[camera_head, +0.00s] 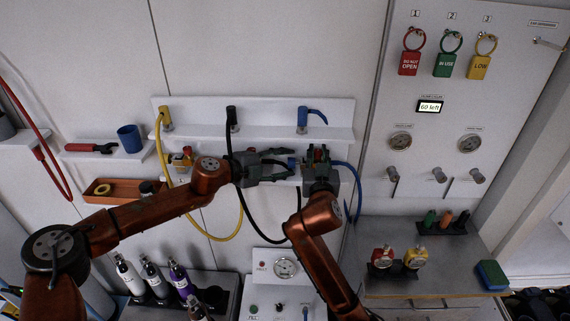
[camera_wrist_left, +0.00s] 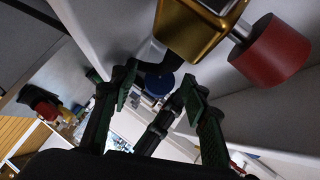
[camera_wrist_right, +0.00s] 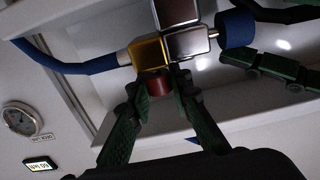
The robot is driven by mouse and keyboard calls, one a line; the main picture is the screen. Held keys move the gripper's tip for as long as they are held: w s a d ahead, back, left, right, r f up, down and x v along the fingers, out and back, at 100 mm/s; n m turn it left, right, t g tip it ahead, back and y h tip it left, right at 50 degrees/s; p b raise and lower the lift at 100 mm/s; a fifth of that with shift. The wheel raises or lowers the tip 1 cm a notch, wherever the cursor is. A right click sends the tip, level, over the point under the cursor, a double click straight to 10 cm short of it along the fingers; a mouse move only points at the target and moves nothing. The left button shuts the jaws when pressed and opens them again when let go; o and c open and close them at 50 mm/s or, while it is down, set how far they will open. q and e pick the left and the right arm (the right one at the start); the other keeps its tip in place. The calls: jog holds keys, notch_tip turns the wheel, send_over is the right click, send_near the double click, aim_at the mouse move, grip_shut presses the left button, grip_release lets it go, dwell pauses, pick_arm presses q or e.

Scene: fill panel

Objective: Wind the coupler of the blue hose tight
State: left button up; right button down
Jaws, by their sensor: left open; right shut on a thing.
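The blue hose (camera_wrist_right: 75,67) runs through a metal collar into a block of brass and grey metal (camera_wrist_right: 188,44). A blue cylinder (camera_wrist_right: 236,28) on a metal stem sticks out of the block's other side. In the head view the hose (camera_head: 348,170) bends down at the right. My right gripper (camera_head: 318,153) is shut on a dark red round part (camera_wrist_right: 160,83) below the block. My left gripper (camera_head: 286,163) is open, its fingers pointing at the blue cylinder. In the left wrist view the cylinder (camera_wrist_left: 159,84) shows end-on between the fingers, apparently clear of them.
A brass block (camera_wrist_left: 200,25) with a red knob (camera_wrist_left: 272,50) is close to my left gripper. A yellow hose (camera_head: 167,180) and a black hose (camera_head: 244,208) hang from the white rack (camera_head: 270,114). A gauge box (camera_head: 284,267) stands below my grippers.

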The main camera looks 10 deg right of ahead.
pick_arm(q)
jog(key=shift+c, duration=0.4)
pick_arm(e)
jog(key=shift+r, duration=0.1)
pick_arm(q)
grip_shut()
jog(key=shift+f, duration=0.1)
jog(key=shift+s+d+f+m+t+h, duration=0.1)
jog(key=shift+s+f+m+t+h, duration=0.1)
jog(key=shift+m+t+h, duration=0.3)
jog(key=shift+d+m+t+h, duration=0.1)
jog(key=shift+m+t+h, duration=0.7)
jog(key=shift+m, duration=0.8)
pick_arm(e)
jog(key=shift+a, duration=0.1)
